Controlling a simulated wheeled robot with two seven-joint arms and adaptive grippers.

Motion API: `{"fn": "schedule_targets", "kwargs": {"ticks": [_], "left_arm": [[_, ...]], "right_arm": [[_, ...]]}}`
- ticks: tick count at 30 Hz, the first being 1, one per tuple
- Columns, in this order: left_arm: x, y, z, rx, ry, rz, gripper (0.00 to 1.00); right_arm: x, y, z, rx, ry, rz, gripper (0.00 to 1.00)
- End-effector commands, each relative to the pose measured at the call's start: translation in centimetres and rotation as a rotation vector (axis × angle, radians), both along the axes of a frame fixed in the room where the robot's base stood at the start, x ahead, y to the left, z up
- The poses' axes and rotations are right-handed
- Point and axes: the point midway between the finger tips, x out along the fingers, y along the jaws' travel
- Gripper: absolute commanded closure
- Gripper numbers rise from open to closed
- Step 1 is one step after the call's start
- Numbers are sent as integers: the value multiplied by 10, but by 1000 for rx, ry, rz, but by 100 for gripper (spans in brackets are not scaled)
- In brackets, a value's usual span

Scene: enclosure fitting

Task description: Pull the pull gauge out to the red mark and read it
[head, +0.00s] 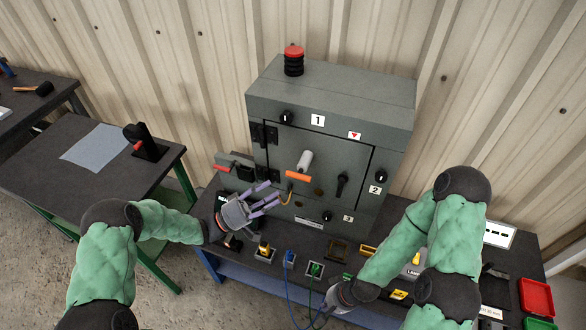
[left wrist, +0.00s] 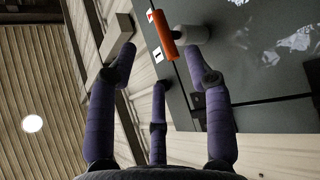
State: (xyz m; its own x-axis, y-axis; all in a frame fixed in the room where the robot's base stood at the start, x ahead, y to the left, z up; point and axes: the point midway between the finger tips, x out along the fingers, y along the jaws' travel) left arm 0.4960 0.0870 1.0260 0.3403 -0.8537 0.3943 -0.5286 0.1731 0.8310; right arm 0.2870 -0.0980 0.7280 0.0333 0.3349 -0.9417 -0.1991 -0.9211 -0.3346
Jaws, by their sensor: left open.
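The pull gauge is a pale cylinder (head: 305,160) with an orange crossbar handle (head: 298,177) on the front of the grey cabinet. In the left wrist view the orange handle (left wrist: 160,36) and the pale cylinder (left wrist: 192,34) show beyond the fingertips. My left gripper (head: 274,198) is open and empty, below and left of the handle and apart from it. Its spread fingers also show in the left wrist view (left wrist: 160,80). No red mark or reading on the gauge can be made out. My right gripper (head: 338,297) is low at the bench front; its fingers are unclear.
The grey cabinet (head: 390,115) carries knobs, number labels and a red-topped stack light (head: 293,60). A red-handled lever (head: 222,168) sticks out at its left. Coloured plugs and blue and green cables (head: 290,285) lie along the bench front. Red (head: 537,297) and green trays are at right.

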Motion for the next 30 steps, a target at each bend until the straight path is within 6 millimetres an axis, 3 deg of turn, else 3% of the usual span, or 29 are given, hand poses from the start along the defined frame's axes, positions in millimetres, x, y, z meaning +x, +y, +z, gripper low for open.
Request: {"fn": "schedule_targets", "kwargs": {"ticks": [18, 30], "left_arm": [[30, -78, 35, 1, 0, -4, 49], [36, -92, 42, 0, 1, -1, 49]], "right_arm": [[0, 0, -2, 0, 0, 0, 100], [0, 0, -2, 0, 0, 0, 100]]}}
